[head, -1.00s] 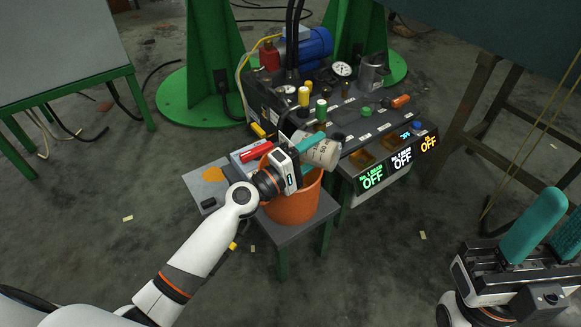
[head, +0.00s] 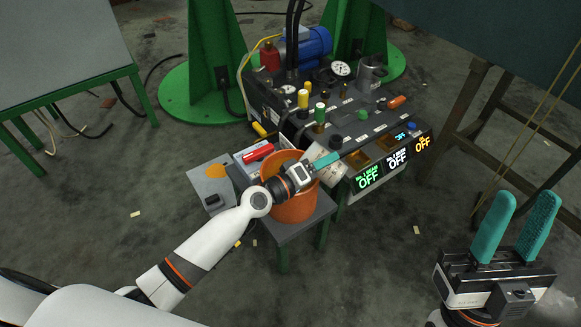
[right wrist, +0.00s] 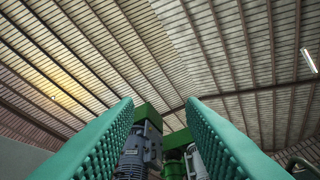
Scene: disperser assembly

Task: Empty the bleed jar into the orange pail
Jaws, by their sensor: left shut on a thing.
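The orange pail (head: 293,208) stands on a small grey-topped stand, and its mouth faces up. The bleed jar (head: 331,176), pale with dark markings, is at the pail's right rim and looks tilted. My left gripper (head: 326,159) is shut on the jar, its teal fingers across it. The gripper hides part of the jar, and I cannot see the jar's mouth or what is in it. My right gripper (head: 518,222) is open and empty at the lower right, fingers up. Its two teal pads stand apart in the right wrist view (right wrist: 160,125).
The control console (head: 345,115) with gauges, knobs and lit OFF displays stands just behind and right of the pail. A red-handled item (head: 258,152) lies in a tray left of the pail. The grey stand (head: 305,228) has little bare top. Open floor lies in front.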

